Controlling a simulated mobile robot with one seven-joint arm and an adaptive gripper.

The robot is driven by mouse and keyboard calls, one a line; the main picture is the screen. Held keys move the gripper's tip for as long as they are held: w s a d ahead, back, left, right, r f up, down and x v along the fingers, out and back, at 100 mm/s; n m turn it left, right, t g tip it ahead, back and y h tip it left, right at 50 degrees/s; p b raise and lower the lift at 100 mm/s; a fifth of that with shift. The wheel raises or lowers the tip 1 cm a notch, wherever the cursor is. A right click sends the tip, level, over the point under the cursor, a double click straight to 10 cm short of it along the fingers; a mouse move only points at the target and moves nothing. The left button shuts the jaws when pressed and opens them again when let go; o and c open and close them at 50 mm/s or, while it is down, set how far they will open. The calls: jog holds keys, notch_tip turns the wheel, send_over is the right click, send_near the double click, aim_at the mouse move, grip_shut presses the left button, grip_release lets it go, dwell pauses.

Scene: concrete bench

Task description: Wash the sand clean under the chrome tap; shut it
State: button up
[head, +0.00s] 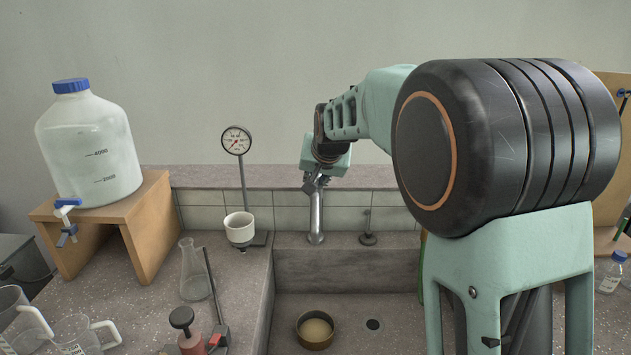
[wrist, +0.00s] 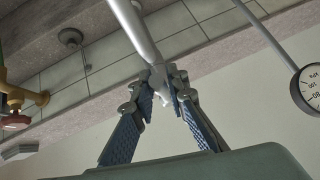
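The chrome tap (head: 316,215) stands upright at the back edge of the sink. Its pipe (wrist: 138,32) also shows in the wrist view. My gripper (head: 311,185) is at the top of the tap. In the wrist view, the fingers of my gripper (wrist: 166,82) are apart, on either side of the tap's end; whether they press on it I cannot tell. A round brass-coloured dish (head: 301,331) holds pale sand (head: 317,329) on the sink floor, in front of the tap. No water stream shows. The tap's spout is not clear in the head view.
The sink (head: 345,270) has a dark drain (head: 373,324) right of the dish. A gauge (head: 237,140) on a stand and a white cup (head: 240,228) are left of the tap. A flask (head: 193,270) and a large bottle (head: 88,145) on a wooden stand are farther left.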

jog(key=shift+o, duration=1.4)
jog(key=shift+r, duration=0.1)
jog(key=shift+s+r, duration=0.2)
jog(key=shift+r, duration=0.1)
jog(key=v, duration=1.1)
jog(key=shift+s+d+f, duration=0.1)
jog(key=shift+s+d, duration=0.05)
